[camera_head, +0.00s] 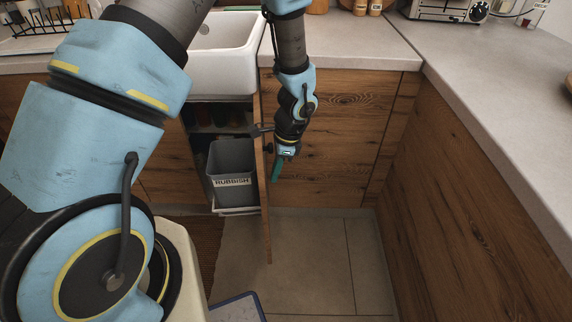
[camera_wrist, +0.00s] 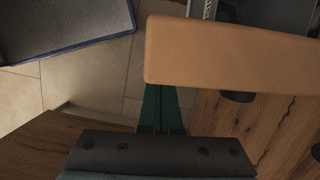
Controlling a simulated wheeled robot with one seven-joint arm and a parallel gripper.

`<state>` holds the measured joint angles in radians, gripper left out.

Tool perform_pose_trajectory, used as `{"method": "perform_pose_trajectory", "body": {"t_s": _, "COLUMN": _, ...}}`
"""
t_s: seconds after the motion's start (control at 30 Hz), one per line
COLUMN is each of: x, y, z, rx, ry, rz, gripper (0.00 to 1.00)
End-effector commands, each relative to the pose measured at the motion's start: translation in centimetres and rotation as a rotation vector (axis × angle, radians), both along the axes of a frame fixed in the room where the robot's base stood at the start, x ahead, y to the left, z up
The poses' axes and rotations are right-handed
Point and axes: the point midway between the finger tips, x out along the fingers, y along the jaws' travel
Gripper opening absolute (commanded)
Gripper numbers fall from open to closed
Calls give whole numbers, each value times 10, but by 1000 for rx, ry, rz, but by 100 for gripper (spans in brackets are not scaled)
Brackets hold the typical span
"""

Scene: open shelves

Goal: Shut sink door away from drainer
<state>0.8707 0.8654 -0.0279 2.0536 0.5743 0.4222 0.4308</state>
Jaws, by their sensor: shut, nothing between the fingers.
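The sink door away from the drainer (camera_head: 267,215) is a wooden panel standing wide open, seen nearly edge-on in the head view, jutting out from the cabinet below the white sink (camera_head: 222,72). Its pale edge (camera_wrist: 230,52) fills the upper right of the wrist view. My gripper (camera_head: 276,172) points down just right of the door, on the side away from the cabinet opening. Its green fingers (camera_wrist: 162,108) are together and empty, their tips reaching the door's edge in the wrist view. I cannot tell whether they touch it. The drainer (camera_head: 40,22) is at the far left.
A grey rubbish bin (camera_head: 232,160) stands inside the open cabinet, left of the door. Wooden fronts (camera_head: 335,130) and a right-hand counter (camera_head: 505,110) bound the corner. Tiled floor (camera_head: 320,250) is clear right of the door. A blue-rimmed dark object (camera_wrist: 60,30) shows at the left.

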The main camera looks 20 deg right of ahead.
Motion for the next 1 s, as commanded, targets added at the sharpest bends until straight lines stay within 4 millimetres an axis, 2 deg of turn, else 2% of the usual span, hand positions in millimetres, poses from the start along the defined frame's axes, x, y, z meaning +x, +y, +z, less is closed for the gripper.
{"method": "perform_pose_trajectory", "body": {"t_s": 0.1, "x": 1, "y": 7, "z": 0, "rx": 0, "ry": 1, "rz": -1, "gripper": 0}}
{"method": "perform_pose_trajectory", "body": {"t_s": 0.67, "x": 3, "y": 12, "z": 0, "rx": 1, "ry": 1, "rz": -12, "gripper": 0}}
{"method": "perform_pose_trajectory", "body": {"t_s": 1.0, "x": 12, "y": 41, "z": -1, "rx": 1, "ry": 1, "rz": -112, "gripper": 0}}
